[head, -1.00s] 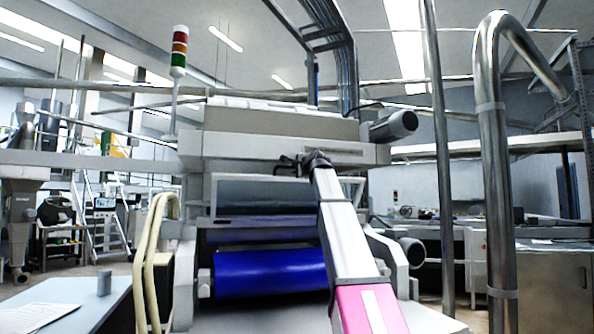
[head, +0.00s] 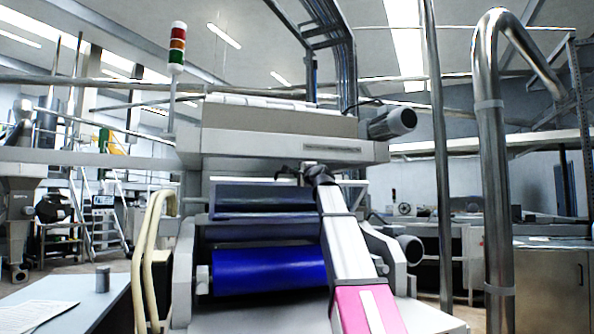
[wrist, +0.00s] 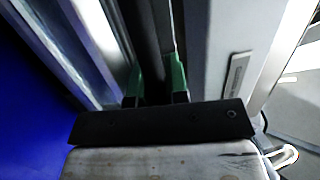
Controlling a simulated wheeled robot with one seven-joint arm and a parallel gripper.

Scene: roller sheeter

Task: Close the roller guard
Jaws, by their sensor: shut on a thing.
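The roller guard (head: 262,200) is a dark, wide panel in the head view, above the blue roller (head: 268,272) and below the machine's upper housing. A gap shows between its top edge and the housing. My gripper (head: 303,171) is at the guard's upper right, partly hidden by its own wrist. In the wrist view, the green fingertips (wrist: 156,82) are shut on a dark bar (wrist: 148,35) that runs between them, seemingly the guard's handle. The blue roller also shows at the left of the wrist view (wrist: 35,95).
The machine's upper housing (head: 285,147) overhangs the guard. Cream bent tubes (head: 146,262) stand at the left front, beside a table (head: 95,312). A thick steel pipe (head: 496,190) stands at the right. Grey side frames flank the roller.

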